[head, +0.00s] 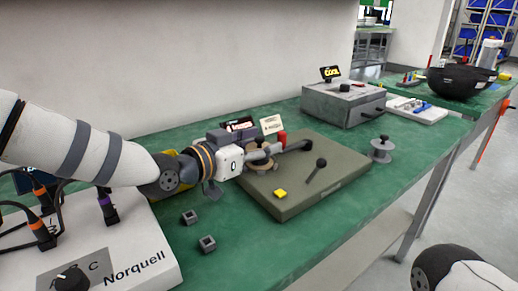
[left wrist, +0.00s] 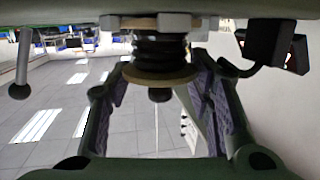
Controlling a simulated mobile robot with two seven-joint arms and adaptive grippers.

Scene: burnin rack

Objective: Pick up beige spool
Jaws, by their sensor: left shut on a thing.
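The beige spool (head: 259,163) is mostly hidden behind my left gripper in the head view, where only bits of tan show. The left wrist view shows a tan flange (left wrist: 158,84) with dark ribbed windings and a short dark peg through its centre. My left gripper (head: 262,157) is over the olive plate, with its fingers on both sides of the spool, shut on it. The left wrist view shows these fingers (left wrist: 160,108) too. Whether the spool is clear of its support cannot be told. My right gripper is out of view.
The olive plate (head: 330,178) carries a black-knobbed lever (head: 317,170) and a yellow button (head: 280,193). A grey spool (head: 381,150) stands to its right. A grey box (head: 343,101) is behind. Two small grey blocks (head: 207,243) lie in front. A white Norquell unit (head: 145,245) is at lower left.

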